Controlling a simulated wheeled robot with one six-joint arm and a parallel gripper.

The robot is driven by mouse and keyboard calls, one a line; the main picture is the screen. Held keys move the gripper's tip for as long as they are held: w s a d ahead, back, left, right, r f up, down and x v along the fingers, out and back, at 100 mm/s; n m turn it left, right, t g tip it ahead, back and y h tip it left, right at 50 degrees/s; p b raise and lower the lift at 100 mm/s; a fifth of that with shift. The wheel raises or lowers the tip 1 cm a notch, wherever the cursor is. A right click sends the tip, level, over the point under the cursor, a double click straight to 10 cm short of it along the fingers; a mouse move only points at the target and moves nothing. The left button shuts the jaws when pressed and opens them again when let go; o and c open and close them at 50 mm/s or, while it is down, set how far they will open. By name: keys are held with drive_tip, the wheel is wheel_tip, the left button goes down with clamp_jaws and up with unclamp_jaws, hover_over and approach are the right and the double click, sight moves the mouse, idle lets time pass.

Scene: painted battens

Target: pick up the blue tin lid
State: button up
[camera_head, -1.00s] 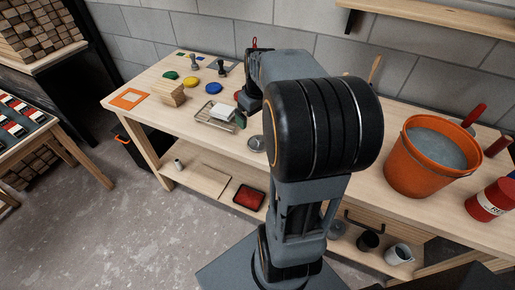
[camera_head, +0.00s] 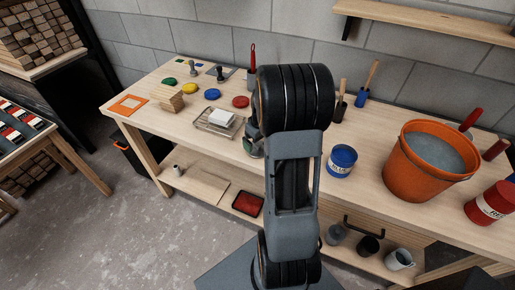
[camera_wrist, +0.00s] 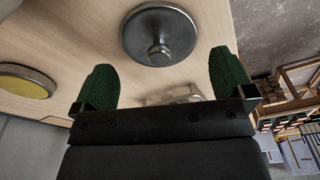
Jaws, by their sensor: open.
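A small flat blue disc, which looks like the blue tin lid (camera_head: 212,94), lies on the workbench (camera_head: 297,165) between a yellow disc (camera_head: 190,88) and a red disc (camera_head: 240,101). My gripper (camera_wrist: 160,78) is open, its two green fingers apart with nothing between them. In the head view it is mostly hidden by my arm, near the front edge, nearer the front than the blue disc. In the wrist view a grey round metal piece with a knob (camera_wrist: 158,35) lies beyond the fingertips. I cannot make out the blue disc in the wrist view.
A blue tin (camera_head: 342,160), an orange bucket (camera_head: 428,160) and a red tin (camera_head: 490,203) stand to the right. A wooden block (camera_head: 167,98) and a green disc (camera_head: 169,82) are at the left.

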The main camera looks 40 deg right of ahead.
sight(258, 144)
drive_tip(key=shift+w+f, duration=0.15)
drive_tip(key=shift+f, duration=0.7)
drive_tip(key=shift+w+f, duration=0.1)
drive_tip(key=shift+f, duration=0.75)
drive_tip(key=c, duration=0.6)
